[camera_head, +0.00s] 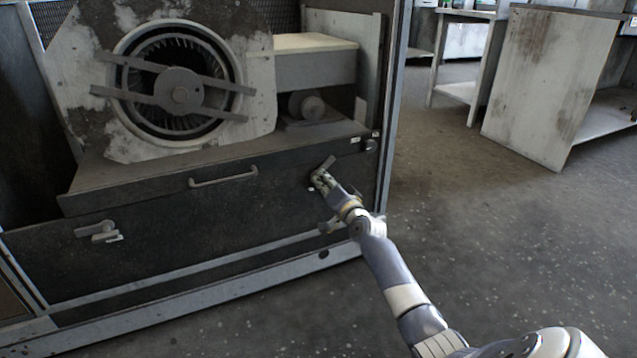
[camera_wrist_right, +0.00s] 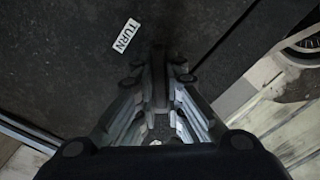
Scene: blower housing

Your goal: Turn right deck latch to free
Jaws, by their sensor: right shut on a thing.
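The right deck latch (camera_head: 327,163) is on the dark front panel of the blower housing, toward its right end. Its lever tip shows just above my right gripper (camera_head: 321,179), tilted up to the right. In the right wrist view the dark latch lever (camera_wrist_right: 158,68) stands between the fingers of my right gripper (camera_wrist_right: 158,88), which is shut on it. The gripper hides most of the latch body. My left gripper is not in view.
A left latch (camera_head: 96,229) and a bar handle (camera_head: 222,178) are on the same panel. The round blower (camera_head: 180,92) sits on the deck above. A metal post (camera_head: 393,110) edges the housing at right. Open floor (camera_head: 480,220) lies right, with worn benches (camera_head: 540,80) behind.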

